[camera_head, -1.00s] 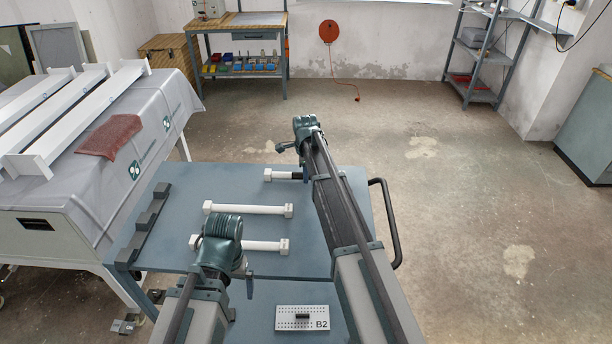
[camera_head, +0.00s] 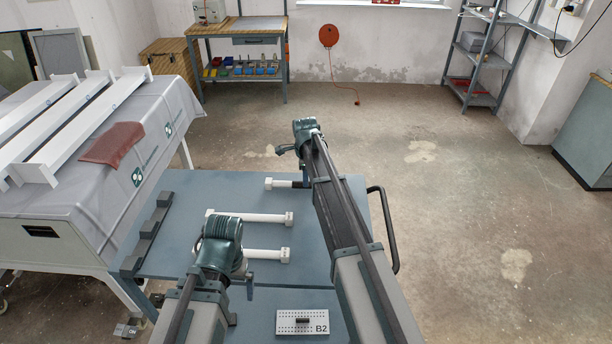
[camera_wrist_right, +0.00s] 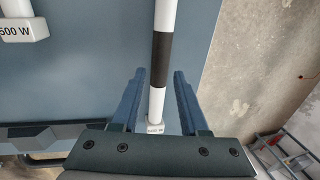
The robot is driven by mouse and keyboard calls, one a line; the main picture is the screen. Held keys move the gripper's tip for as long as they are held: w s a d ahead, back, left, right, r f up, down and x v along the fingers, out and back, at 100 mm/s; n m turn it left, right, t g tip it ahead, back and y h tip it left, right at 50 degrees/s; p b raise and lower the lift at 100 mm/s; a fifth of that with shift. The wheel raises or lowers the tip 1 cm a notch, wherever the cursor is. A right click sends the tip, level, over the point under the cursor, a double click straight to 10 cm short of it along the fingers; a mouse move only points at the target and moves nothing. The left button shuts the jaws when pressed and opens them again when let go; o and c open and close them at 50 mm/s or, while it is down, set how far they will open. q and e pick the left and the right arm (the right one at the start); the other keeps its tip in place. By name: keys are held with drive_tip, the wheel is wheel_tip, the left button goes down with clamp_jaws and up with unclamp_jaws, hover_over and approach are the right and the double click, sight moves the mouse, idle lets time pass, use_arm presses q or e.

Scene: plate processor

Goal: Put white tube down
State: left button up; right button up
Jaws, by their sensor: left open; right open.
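A white tube with a black band (camera_wrist_right: 161,55) lies at the far side of the blue-grey table. Its white left end (camera_head: 273,183) shows in the head view; my right arm hides the rest. My right gripper (camera_wrist_right: 160,74) is open, with one finger on each side of this tube; I cannot tell whether they touch it. Two more white tubes lie on the table, a middle one (camera_head: 250,217) and a near one (camera_head: 264,254). My left gripper (camera_head: 248,284) is open, near the near tube's left end. Its wrist hides most of its fingers and that tube's left end.
A dark notched rack (camera_head: 151,232) runs along the table's left edge. A B2 plate (camera_head: 302,322) lies at the front. A cloth-covered bench (camera_head: 75,195) with white beams stands left. A black handle (camera_head: 384,225) rises at the table's right edge. Open floor lies to the right.

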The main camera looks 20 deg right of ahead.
wheel_tip(320, 180, up, 8)
drive_tip(key=s+r+p, duration=0.1)
drive_tip(key=s+p, duration=0.1)
drive_tip(key=p, duration=0.5)
use_arm(q)
wheel_tip(320, 180, up, 8)
drive_tip(key=shift+r, duration=0.2)
use_arm(e)
drive_tip(key=s+a+n, duration=0.5)
drive_tip(key=s+n, duration=0.3)
drive_tip(key=s, duration=0.3)
drive_tip(key=s+a+n+g, duration=0.1)
drive_tip(key=s+a+n, duration=0.5)
drive_tip(key=s+n, duration=0.3)
drive_tip(key=s+a+n+g, duration=0.1)
drive_tip(key=s+a+n, duration=0.4)
drive_tip(key=s, duration=0.8)
drive_tip(key=f+n, duration=0.1)
drive_tip(key=n, duration=0.2)
drive_tip(key=shift+s+a+h, duration=0.3)
drive_tip(key=shift+s, duration=0.05)
use_arm(q)
drive_tip(key=shift+c, duration=0.3)
